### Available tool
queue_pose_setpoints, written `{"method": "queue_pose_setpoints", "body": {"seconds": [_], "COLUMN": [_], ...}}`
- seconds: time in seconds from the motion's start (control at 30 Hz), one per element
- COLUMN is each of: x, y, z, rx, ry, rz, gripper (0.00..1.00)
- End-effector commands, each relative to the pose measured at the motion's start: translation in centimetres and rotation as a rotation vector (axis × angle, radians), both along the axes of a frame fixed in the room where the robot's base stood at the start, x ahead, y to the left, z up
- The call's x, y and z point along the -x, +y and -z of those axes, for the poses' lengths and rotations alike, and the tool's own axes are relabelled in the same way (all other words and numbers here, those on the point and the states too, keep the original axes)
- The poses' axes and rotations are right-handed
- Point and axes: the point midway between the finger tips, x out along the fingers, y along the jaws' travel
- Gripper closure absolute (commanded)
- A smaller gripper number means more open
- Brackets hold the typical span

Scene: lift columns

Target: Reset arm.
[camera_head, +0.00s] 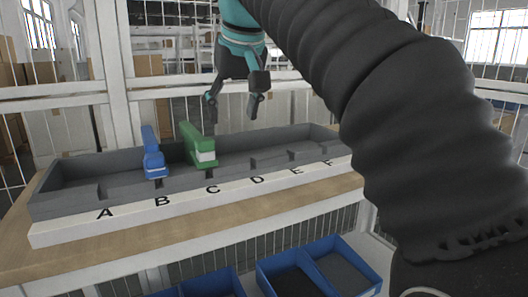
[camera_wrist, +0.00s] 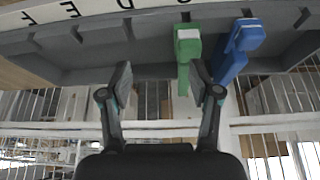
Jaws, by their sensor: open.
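My gripper (camera_head: 234,100) hangs in the air above and behind the grey tray, open with nothing between its fingers. In the wrist view my gripper (camera_wrist: 160,88) also shows with its fingers spread apart. A green object (camera_head: 194,143) with a white band stands in the tray, near the letter C. A blue object (camera_head: 152,158) with a light band stands to its left, near the letter B. The wrist view shows the green object (camera_wrist: 188,45) partly behind my right finger, and the blue object (camera_wrist: 238,45) beyond it. The gripper appears apart from both.
The grey tray (camera_head: 75,200) has a white front strip lettered A to F and rests on a wooden table (camera_head: 105,250). Blue bins (camera_head: 330,250) stand below in front. A white-framed wire fence (camera_head: 120,110) runs behind the table. Slots D to F look empty.

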Motion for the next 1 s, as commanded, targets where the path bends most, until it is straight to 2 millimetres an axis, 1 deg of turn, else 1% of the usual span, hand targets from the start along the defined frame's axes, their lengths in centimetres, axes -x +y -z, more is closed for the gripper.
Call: {"method": "queue_pose_setpoints", "body": {"seconds": [0.03,0.1,0.27,0.37,0.4,0.47,0.57,0.6,0.67,0.7,0.77,0.8,0.87,0.9,1.0], "x": [0.3,0.7,2.2,3.6,4.2,5.2,7.1,7.9,9.2,10.2,11.6,12.6,14.0,14.9,16.9], "y": [-1.8,-3.9,-8.6,-11.3,-12.4,-14.0,-16.4,-17.4,-18.7,-19.6,-20.7,-21.5,-22.4,-23.0,-24.1], "z": [0.6,1.8,5.1,7.6,8.7,10.4,13.6,14.9,17.0,18.5,20.8,22.4,24.7,26.2,29.4], "rx": [0.0,-0.001,-0.004,-0.006,-0.005,-0.005,-0.007,-0.008,-0.007,-0.008,-0.009,-0.009,-0.009,-0.01,-0.01], "ry": [0.0,-0.002,-0.01,-0.013,-0.015,-0.016,-0.02,-0.021,-0.024,-0.025,-0.027,-0.029,-0.031,-0.032,-0.034], "rz": [0.027,0.057,0.127,0.171,0.189,0.215,0.26,0.278,0.305,0.324,0.352,0.369,0.395,0.411,0.444], "gripper": [0.38,0.38,0.38,0.38,0.38,0.38,0.38,0.38,0.38,0.38,0.38,0.38,0.38,0.38,0.38]}}
